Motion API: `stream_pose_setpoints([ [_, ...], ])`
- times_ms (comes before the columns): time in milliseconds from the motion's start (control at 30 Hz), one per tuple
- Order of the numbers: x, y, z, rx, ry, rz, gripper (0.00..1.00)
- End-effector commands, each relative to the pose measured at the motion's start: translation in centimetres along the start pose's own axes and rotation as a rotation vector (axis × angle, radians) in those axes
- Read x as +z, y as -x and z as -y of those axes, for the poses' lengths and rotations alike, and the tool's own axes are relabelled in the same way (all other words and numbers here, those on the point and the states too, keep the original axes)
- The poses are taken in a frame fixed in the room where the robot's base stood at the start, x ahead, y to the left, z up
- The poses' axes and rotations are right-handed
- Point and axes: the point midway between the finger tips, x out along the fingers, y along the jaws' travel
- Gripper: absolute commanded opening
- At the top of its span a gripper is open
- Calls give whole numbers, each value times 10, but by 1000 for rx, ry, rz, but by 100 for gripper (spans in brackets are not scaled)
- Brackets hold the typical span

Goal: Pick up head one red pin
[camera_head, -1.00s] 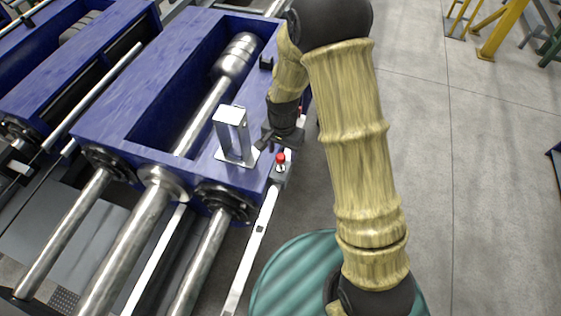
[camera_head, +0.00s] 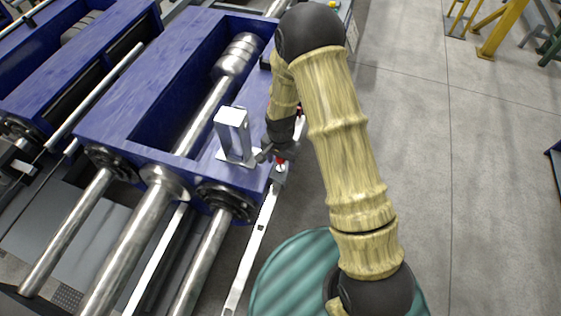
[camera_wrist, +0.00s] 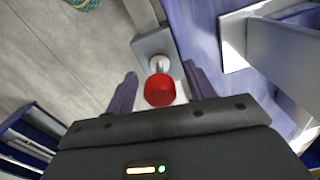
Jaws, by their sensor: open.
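The red pin (camera_wrist: 160,90) has a round red head on a pale shaft and stands on a small grey block (camera_wrist: 155,43) beside the blue machine. In the wrist view its head lies between the two fingers of my gripper (camera_wrist: 160,84), which are open, with a gap on each side. In the head view the red pin (camera_head: 281,160) shows just below my gripper (camera_head: 272,154) and is partly hidden by it. I cannot tell the exact height of the fingertips against the head.
A silver upright bracket (camera_head: 234,135) stands on the blue machine frame (camera_head: 140,75), close left of my gripper; it also shows in the wrist view (camera_wrist: 285,55). A pale rail (camera_head: 258,235) runs below the block. A green ribbed drum (camera_head: 290,280) stands in front.

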Motion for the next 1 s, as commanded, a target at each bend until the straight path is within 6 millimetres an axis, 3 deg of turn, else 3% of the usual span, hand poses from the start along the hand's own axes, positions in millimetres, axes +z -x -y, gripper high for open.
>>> stream_pose_setpoints([
  [567, 0, -2, 1, 0, 1, 0, 54],
  [833, 0, -2, 1, 0, 1, 0, 3],
  [1000, 0, -2, 1, 0, 1, 0, 3],
])
